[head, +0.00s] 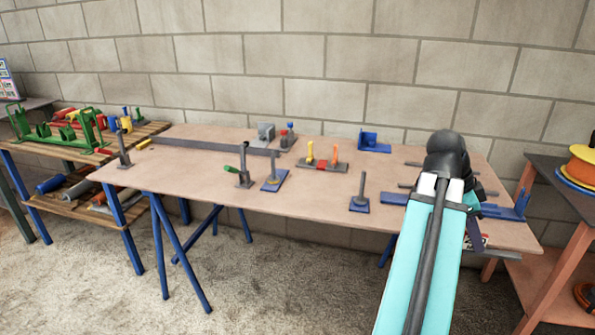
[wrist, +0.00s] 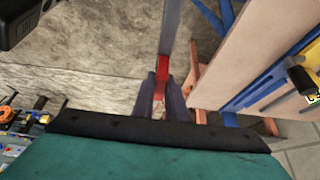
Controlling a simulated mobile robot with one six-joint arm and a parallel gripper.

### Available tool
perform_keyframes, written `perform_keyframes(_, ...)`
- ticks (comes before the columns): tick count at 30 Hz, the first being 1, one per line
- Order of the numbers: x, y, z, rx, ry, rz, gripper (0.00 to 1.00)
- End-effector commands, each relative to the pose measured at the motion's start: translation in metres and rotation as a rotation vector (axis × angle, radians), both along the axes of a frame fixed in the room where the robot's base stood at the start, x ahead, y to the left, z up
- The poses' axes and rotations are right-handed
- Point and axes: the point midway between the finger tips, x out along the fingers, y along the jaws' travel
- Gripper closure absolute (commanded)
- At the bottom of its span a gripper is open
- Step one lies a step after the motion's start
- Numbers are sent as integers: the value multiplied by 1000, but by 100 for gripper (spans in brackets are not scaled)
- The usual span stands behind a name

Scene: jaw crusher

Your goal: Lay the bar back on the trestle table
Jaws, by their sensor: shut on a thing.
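The trestle table (head: 230,192) has a pale pinkish top and blue legs, and it stands along the block wall. In the wrist view, my gripper (wrist: 163,95) is shut on the bar (wrist: 170,35), a long grey strip with a red part (wrist: 163,67) near my fingers. The bar runs up out of the picture. Beside it on the right is the table's edge (wrist: 245,55) with a blue trestle leg, and bare floor shows behind the bar. In the head view my arm hides my fingers, and I cannot make out the held bar.
A slatted shelf (head: 85,145) stands left, a dark-topped stand (head: 565,185) right. The table's front middle is clear.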

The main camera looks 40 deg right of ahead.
Motion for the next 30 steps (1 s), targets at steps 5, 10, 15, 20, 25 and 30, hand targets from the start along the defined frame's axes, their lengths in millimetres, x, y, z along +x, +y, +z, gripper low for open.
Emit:
perform_keyframes(5, -5, -1, -1, -1, 0, -10, 100)
perform_keyframes(10, -5, -2, -1, -1, 1, -9, 100)
perform_keyframes(15, -5, -2, -1, -1, 1, -9, 100)
perform_keyframes(20, -5, -2, 0, -1, 1, -9, 100)
perform_keyframes(25, -4, -4, 2, -1, 2, -9, 100)
perform_keyframes(30, -3, -8, 3, 0, 3, -9, 100)
